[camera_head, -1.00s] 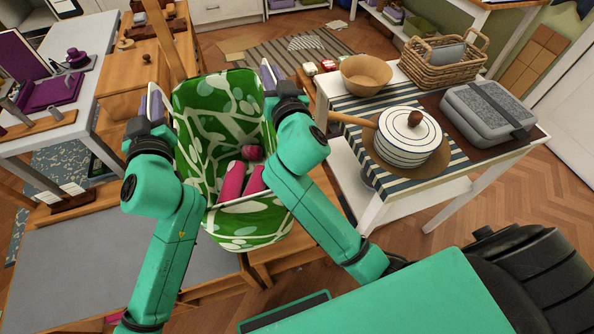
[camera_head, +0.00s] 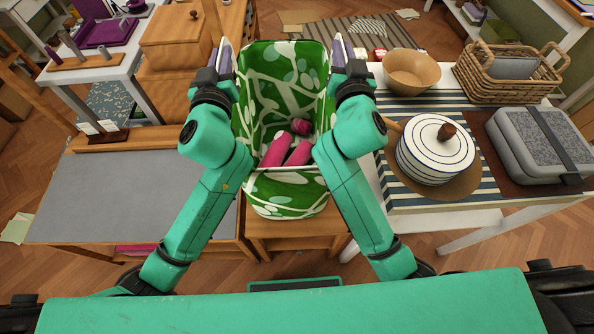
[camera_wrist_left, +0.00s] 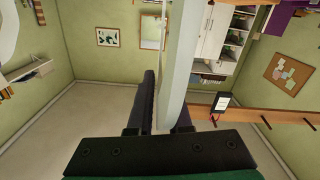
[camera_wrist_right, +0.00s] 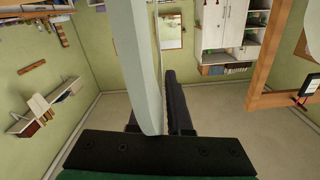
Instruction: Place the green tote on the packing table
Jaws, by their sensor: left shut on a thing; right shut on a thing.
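The green tote (camera_head: 285,205), with a white leaf-like pattern, is upright and open at the top in the middle of the head view. Several pink items (camera_head: 277,152) lie inside it. My left gripper (camera_head: 226,55) is shut on the tote's left side and my right gripper (camera_head: 342,48) on its right side. In the left wrist view a pale panel (camera_wrist_left: 178,65) stands between the fingers; the right wrist view shows a similar panel (camera_wrist_right: 138,60). The tote's underside is hidden, so I cannot tell whether it touches anything below.
A table at right has a striped cloth (camera_head: 420,106), a wooden bowl (camera_head: 411,70), a striped pot (camera_head: 434,150), a wicker basket (camera_head: 508,75) and a grey case (camera_head: 540,148). A grey-topped bench (camera_head: 130,195) at left is bare. A wooden stool (camera_head: 290,236) is below the tote.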

